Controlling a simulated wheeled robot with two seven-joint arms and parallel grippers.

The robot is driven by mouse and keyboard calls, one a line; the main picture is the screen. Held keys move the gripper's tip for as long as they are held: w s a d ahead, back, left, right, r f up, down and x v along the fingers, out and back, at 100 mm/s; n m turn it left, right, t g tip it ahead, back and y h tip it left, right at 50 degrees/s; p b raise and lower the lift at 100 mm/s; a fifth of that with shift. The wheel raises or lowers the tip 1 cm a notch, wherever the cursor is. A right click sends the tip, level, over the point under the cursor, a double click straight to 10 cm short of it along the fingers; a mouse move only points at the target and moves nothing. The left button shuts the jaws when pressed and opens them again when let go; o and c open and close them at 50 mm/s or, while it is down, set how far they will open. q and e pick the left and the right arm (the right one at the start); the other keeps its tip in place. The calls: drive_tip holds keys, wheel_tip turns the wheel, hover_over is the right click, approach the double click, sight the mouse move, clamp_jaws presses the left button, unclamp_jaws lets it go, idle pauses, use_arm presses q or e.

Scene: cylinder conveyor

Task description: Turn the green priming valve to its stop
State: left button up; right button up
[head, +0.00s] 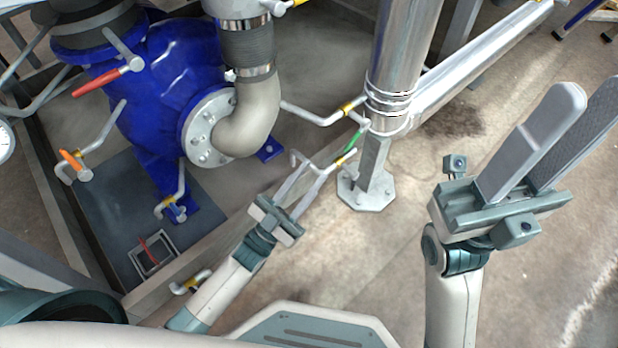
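The green priming valve handle (355,140) is a thin green lever at the yellow valve body (346,157) on a thin grey pipe, just left of the steel column. My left gripper (311,174) is below and left of the green lever. Its two fingers are apart, with nothing clearly held between them. The tips overlap the bent pipe in the picture, and I cannot tell whether they touch it. My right gripper (588,98) is raised at the right, its broad grey fingers apart and empty, far from the valve.
A blue pump (175,75) stands at upper left, with a red lever (100,82) and an orange handle (72,160). The steel column (405,50) stands on a bolted base (366,192) beside the valve. The floor right of the base is clear.

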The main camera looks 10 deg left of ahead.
use_arm(q)
drive_tip(key=shift+r, duration=0.1)
clamp_jaws()
drive_tip(key=shift+a+r+n+g+y+p, duration=0.15)
drive_tip(key=shift+a+r+n+g+p, duration=0.25)
drive_tip(key=shift+a+n+g, duration=0.4)
drive_tip(key=shift+a+r+n+g+y+p, duration=0.15)
drive_tip(key=shift+a+r+n+g+p, duration=0.35)
drive_tip(key=shift+n, duration=0.6)
drive_tip(key=shift+d+f, duration=0.1)
drive_tip(key=shift+f, duration=0.05)
